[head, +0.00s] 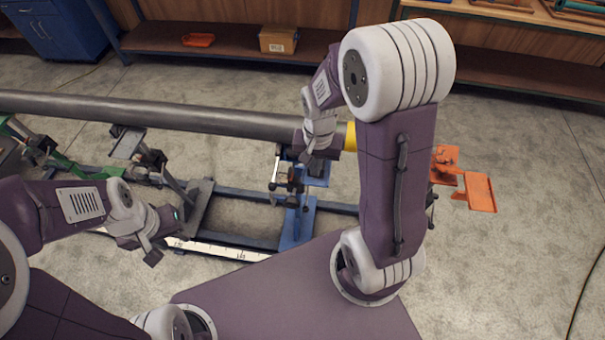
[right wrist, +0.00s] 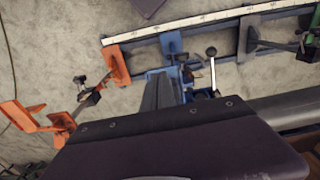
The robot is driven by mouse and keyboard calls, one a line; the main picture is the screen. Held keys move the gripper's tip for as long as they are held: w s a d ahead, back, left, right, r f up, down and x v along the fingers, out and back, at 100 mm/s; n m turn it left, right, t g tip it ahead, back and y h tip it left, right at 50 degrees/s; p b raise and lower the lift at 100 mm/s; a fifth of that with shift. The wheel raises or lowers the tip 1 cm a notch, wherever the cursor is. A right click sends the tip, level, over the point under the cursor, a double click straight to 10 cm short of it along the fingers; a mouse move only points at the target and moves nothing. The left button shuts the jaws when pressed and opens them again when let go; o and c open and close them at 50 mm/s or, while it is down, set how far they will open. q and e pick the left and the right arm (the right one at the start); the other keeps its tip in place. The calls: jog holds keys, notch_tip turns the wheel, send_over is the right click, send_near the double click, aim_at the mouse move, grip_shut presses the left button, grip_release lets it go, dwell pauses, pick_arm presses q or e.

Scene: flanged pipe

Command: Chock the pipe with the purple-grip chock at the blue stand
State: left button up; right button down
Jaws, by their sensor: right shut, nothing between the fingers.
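The long grey pipe (head: 210,118) runs across the head view, with a yellow band (head: 350,137) near its right end. The blue stand (head: 297,225) is under the pipe's right part; it also shows in the right wrist view (right wrist: 160,92). A black clamp with a lever is on it. My right gripper (head: 309,158) is shut and empty, at the pipe just above the blue stand. I cannot tell whether it touches the pipe. My left gripper (head: 165,238) is open and empty, low at the left. I cannot make out the purple-grip chock in either view.
An orange stand (head: 478,190) is to the right, beyond my right arm. A green stand (head: 75,168) is at the left. A scale rail (head: 225,250) runs along the front. A bench with a cardboard box (head: 278,40) is behind.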

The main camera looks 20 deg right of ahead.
aim_at(315, 181)
jog(key=f, duration=0.3)
jog(key=w+d+f, duration=0.1)
jog(key=f, duration=0.2)
jog(key=w+f+p, duration=0.1)
jog(key=f, duration=0.3)
jog(key=shift+w+d+f, duration=0.1)
jog(key=shift+w+d, duration=0.1)
jog(key=shift+w+d+f, duration=0.1)
jog(key=shift+w+d, duration=0.35)
jog(key=shift+w, duration=0.05)
pick_arm(q)
jog(key=shift+w+a+r, duration=0.15)
jog(key=shift+w+r, duration=0.15)
jog(key=shift+r, duration=0.3)
pick_arm(e)
jog(key=shift+a, duration=0.1)
